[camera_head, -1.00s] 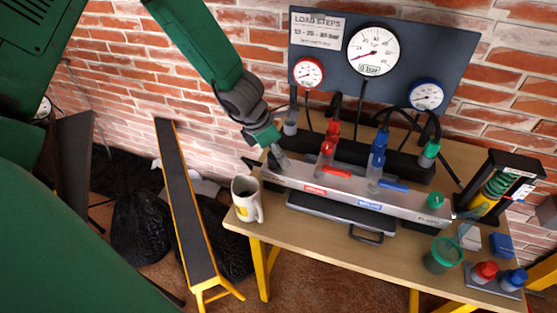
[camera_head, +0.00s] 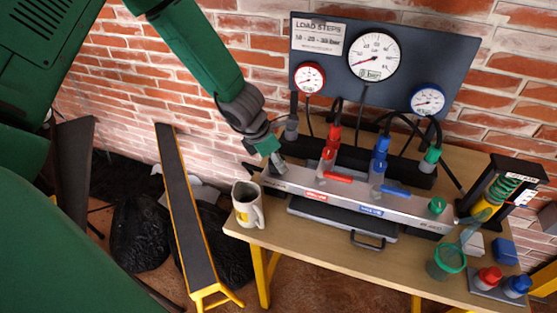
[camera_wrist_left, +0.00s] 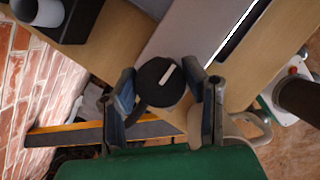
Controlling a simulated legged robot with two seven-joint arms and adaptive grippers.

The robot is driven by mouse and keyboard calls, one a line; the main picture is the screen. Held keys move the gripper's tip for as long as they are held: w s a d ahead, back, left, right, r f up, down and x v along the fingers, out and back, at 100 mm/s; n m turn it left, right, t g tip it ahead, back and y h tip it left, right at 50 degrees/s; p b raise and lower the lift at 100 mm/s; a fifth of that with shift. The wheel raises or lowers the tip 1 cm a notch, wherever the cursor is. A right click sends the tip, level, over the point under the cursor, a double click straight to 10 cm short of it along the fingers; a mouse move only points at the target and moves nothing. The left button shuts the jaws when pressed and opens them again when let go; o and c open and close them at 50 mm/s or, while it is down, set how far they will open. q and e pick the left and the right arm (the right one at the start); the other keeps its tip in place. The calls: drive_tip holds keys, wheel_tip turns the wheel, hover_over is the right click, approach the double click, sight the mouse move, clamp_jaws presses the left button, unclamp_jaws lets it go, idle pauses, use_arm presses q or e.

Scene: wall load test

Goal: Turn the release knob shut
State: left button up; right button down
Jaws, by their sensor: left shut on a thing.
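The release knob (camera_wrist_left: 155,88) is a round black knob with a white pointer mark, at the left end of the grey manifold bar (camera_head: 416,211). In the left wrist view the pointer is slanted toward the upper right. My left gripper (camera_wrist_left: 166,94) has one finger on each side of the knob and is shut on it. In the head view my left gripper (camera_head: 277,161) comes down on the bar's left end and hides the knob. My right gripper is not in view.
A white mug (camera_head: 247,207) stands close to the gripper on the table (camera_head: 300,252). Red and blue valves (camera_head: 379,160) stand along the bar. A gauge panel (camera_head: 335,70) is behind. A green cup (camera_head: 446,260) and bottles are at the right.

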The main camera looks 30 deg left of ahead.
use_arm(q)
drive_tip(key=shift+w+a+r, duration=0.1)
drive_tip(key=shift+w+a, duration=0.1)
drive_tip(key=shift+d+r+m+p, duration=0.2)
drive_tip(key=shift+m+p, duration=0.1)
drive_tip(key=shift+p, duration=0.4)
drive_tip(key=m+g+h+p, duration=0.1)
drive_tip(key=m+p, duration=0.2)
drive_tip(key=p, duration=0.3)
drive_tip(key=shift+a, duration=0.15)
drive_tip(key=shift+f+m+g+h+p, duration=0.1)
drive_tip(key=shift+m+g+h+p, duration=0.35)
drive_tip(key=shift+m, duration=0.75)
drive_tip(key=shift+f+m, duration=0.1)
drive_tip(key=shift+m, duration=0.8)
drive_tip(key=m+g, duration=0.1)
drive_tip(key=m, duration=0.1)
drive_tip(key=shift+f+m, duration=0.1)
drive_tip(key=shift+m, duration=0.3)
drive_tip(key=m+g+b, duration=0.1)
drive_tip(key=m+g, duration=0.1)
drive_tip(key=m, duration=0.2)
drive_tip(key=shift+b, duration=0.3)
drive_tip(key=shift+m+g+b, duration=0.55)
drive_tip(key=shift+m, duration=1.05)
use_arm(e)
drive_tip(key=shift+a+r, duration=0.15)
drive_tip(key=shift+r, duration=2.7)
